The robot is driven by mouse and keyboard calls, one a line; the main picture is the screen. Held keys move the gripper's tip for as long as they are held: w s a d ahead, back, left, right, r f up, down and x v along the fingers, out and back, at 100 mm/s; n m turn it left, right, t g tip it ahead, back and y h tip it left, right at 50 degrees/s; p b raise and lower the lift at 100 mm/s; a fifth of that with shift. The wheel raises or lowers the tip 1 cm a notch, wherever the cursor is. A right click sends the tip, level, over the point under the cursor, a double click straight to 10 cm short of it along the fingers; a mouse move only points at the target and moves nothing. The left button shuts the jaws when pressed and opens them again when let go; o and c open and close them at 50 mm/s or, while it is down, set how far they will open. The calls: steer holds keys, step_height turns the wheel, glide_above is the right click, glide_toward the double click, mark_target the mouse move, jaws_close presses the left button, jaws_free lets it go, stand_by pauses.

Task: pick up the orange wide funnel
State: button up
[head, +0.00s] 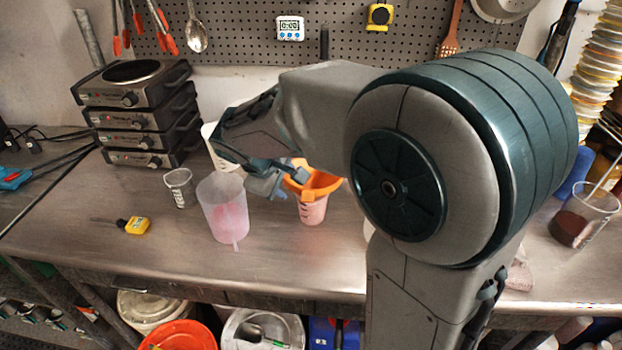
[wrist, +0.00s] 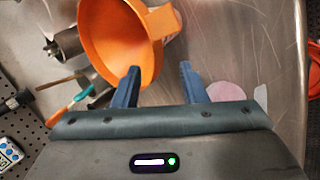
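The orange wide funnel (head: 318,185) sits in the mouth of a small beaker with pink contents (head: 312,211) on the steel bench. In the wrist view the funnel (wrist: 112,30) fills the upper left, its wide mouth facing the camera. My gripper (head: 284,178) is at the funnel's left side in the head view. In the wrist view my gripper (wrist: 160,72) is open. Its left finger overlaps the bowl near the rim and its right finger is outside, with part of the rim between them. I cannot tell whether either finger touches it. My arm hides part of the bench.
A translucent pink-tinted pitcher (head: 224,207) stands just left of the funnel, with a clear cup (head: 180,188) beyond. A white container (head: 216,150) is behind. Stacked hotplates (head: 135,112) stand at the back left. A beaker of dark liquid (head: 578,222) is at the right.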

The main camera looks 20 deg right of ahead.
mark_target(294, 187)
steer(key=x, duration=0.4)
steer(key=p+x, duration=0.1)
steer(key=x, duration=0.1)
steer(key=shift+d+f, duration=0.1)
steer(key=shift+d, duration=0.3)
jaws_close()
